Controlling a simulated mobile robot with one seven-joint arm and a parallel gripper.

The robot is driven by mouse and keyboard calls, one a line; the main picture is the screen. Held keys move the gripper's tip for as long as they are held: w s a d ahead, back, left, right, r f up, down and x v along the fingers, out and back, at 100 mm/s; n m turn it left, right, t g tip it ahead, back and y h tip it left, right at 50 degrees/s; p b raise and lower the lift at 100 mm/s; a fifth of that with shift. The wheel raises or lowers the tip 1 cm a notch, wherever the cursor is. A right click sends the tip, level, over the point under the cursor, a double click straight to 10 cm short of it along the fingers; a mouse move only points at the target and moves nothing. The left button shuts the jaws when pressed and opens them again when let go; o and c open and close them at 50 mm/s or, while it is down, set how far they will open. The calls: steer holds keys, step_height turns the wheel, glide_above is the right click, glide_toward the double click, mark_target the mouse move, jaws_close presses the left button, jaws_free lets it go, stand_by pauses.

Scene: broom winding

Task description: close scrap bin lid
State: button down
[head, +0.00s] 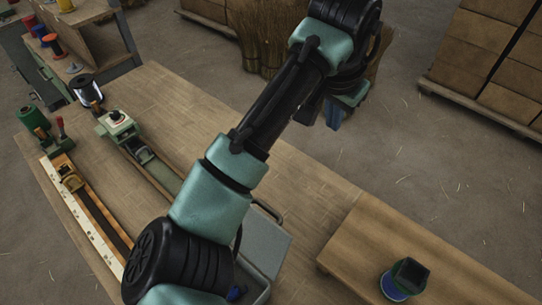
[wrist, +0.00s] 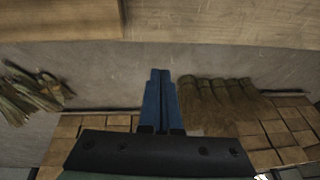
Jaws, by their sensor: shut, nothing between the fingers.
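The grey scrap bin (head: 262,285) stands at the workbench's front edge in the head view, partly hidden behind my arm. A light grey panel that looks like its lid (head: 266,242) stands tilted up, with a dark handle (head: 268,210) at its upper edge. A small blue thing (head: 237,293) shows inside the open part of the bin. My gripper (head: 333,120) is far from the bin, beyond the bench's far side and up to the right. In the wrist view its blue fingers (wrist: 161,75) are together with nothing between them. The bin is not visible there.
A lower wooden table (head: 370,235) at right holds a blue-and-green spool (head: 405,278). Broom bristle bundles (head: 265,35) and stacked boxes (head: 490,60) stand behind.

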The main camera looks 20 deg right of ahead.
mark_target(259, 231)
steer(key=s+a+f+g+y+p, duration=0.1)
steer(key=s+a+f+y, duration=0.1)
steer(key=a+f, duration=0.3)
steer(key=s+a+f+g+y+p, duration=0.2)
steer(key=s+a+f, duration=0.1)
steer(key=a+f, duration=0.3)
steer(key=shift+s+a+f+n+g+p, duration=0.15)
steer(key=shift+s+a+n+g+p, duration=0.2)
steer(key=shift+a, duration=0.45)
